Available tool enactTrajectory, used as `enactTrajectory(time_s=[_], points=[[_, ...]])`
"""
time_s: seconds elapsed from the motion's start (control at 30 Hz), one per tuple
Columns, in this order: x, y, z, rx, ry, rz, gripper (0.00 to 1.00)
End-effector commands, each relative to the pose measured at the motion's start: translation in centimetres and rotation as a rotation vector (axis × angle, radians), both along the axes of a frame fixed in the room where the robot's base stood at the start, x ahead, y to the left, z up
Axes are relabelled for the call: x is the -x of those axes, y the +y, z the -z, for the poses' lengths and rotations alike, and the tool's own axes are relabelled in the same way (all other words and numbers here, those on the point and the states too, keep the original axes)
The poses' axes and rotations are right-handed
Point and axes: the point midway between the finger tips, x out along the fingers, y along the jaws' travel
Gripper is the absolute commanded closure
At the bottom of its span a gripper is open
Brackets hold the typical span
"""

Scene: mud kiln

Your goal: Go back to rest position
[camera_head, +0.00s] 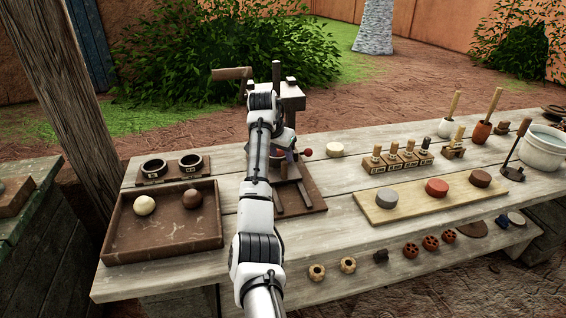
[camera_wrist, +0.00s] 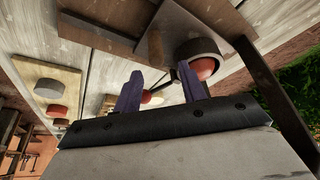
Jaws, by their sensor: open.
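My arm reaches over the table to the wooden press (camera_head: 292,104), and my gripper (camera_head: 289,156) is in front of its upright, mostly hidden by my arm. In the wrist view the two purple fingers of my gripper (camera_wrist: 160,88) stand apart with nothing gripped between them. A round grey-brown part with a reddish rounded piece in it (camera_wrist: 205,68) is just beyond the right finger; I cannot tell whether they touch. A red knob (camera_head: 306,152) on a lever shows beside the press.
A brown tray (camera_head: 165,241) with a pale ball (camera_head: 144,205) and a dark ball (camera_head: 191,198) is at left. A pale board (camera_head: 405,212) with three discs, a stamp rack (camera_head: 398,161) and a white pot (camera_head: 541,150) are at right. A wooden post (camera_head: 62,100) rises at left.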

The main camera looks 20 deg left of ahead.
Motion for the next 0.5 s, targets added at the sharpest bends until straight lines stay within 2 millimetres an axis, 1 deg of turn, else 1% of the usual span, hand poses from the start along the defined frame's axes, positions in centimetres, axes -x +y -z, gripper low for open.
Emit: enactTrajectory(time_s=[0.13, 0.5], points=[[0.24, 0.06, -0.55, 0.000, 0.000, 0.000, 0.59], [0.23, 0.03, -0.53, 0.000, 0.001, 0.000, 0.59]])
